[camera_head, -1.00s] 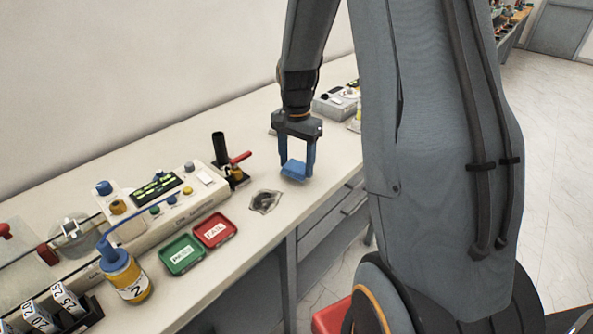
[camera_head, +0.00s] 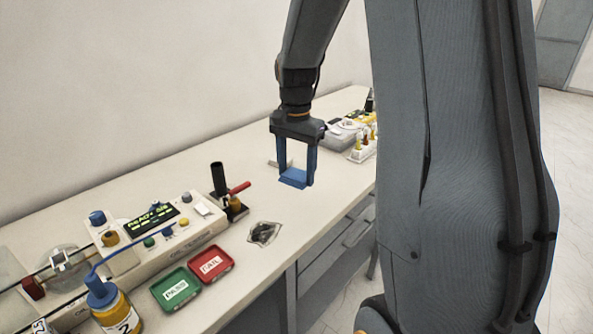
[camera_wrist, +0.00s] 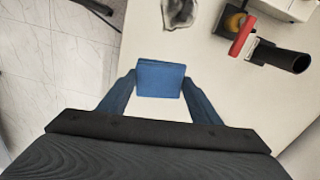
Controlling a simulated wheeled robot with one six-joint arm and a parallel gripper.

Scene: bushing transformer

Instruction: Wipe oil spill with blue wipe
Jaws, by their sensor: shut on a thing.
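My gripper (camera_head: 294,180) is shut on the blue wipe (camera_head: 293,177), a folded blue pad held between the two blue fingers. The wipe also shows between the fingertips in the wrist view (camera_wrist: 160,78). The oil spill (camera_head: 264,233) is a dark, glossy grey patch on the white bench, in front and to the left of the wipe in the head view. In the wrist view the spill (camera_wrist: 180,12) is at the top edge, partly cut off and apart from the wipe. Whether the wipe touches the bench is hard to tell.
A black cylinder stand with a red handle (camera_head: 238,187) is left of my gripper. Red (camera_head: 211,263) and green (camera_head: 175,289) trays, an oil tester (camera_head: 160,222) and a yellow bottle (camera_head: 115,307) stand further left. Other instruments (camera_head: 350,132) stand behind.

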